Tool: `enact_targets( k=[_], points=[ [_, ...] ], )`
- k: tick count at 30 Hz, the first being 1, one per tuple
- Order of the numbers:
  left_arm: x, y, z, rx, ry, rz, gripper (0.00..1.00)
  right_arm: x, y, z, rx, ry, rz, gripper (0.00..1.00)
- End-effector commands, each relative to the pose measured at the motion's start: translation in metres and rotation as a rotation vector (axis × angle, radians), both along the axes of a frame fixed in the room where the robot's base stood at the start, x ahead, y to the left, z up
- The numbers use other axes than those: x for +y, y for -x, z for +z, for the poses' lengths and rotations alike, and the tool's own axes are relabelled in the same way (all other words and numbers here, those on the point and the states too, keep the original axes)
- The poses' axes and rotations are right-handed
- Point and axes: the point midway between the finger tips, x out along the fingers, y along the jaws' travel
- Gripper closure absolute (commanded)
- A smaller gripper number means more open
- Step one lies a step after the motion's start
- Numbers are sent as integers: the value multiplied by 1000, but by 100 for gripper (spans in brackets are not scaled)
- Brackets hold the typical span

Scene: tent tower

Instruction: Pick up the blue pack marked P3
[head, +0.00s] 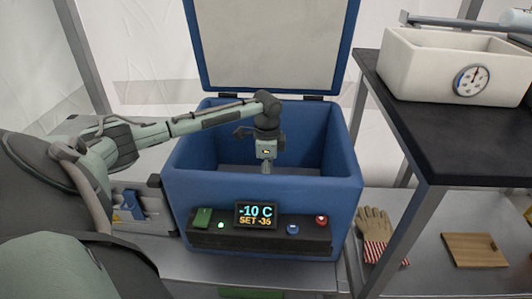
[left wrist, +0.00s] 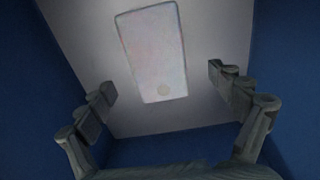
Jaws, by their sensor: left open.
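A pale, frosted rectangular pack (left wrist: 152,50) with a small round spot at its near end lies on the light floor inside the blue chest (head: 262,190). No blue colour or P3 mark can be read on it. My left gripper (head: 266,160) reaches down into the open chest. In the left wrist view its two fingers (left wrist: 165,95) are spread wide and empty, with the pack beyond them, apart from both. The pack cannot be made out in the head view, as the chest's front wall hides most of the floor. My right gripper is not in view.
The chest's lid (head: 270,40) stands open. Its front panel display (head: 256,214) reads -10 C, SET -35. A grey bin (head: 155,222) with a blue item stands left. A dark table (head: 455,140) with a white dial box (head: 430,65) stands right, above gloves (head: 375,225) and a board (head: 475,250).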

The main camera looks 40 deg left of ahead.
Motion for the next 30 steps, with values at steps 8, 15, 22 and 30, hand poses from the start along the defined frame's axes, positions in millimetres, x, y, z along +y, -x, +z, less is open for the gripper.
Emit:
enact_targets(
  k=[8,15,22,30],
  points=[
    [-1,7,-40,0,-1,1,7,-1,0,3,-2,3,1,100],
    [-1,6,-47,-2,-2,0,7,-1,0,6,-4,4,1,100],
    [-1,6,-47,-2,-2,0,24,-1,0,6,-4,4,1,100],
    [-1,6,-46,-2,-2,0,58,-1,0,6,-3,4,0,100]
  ],
)
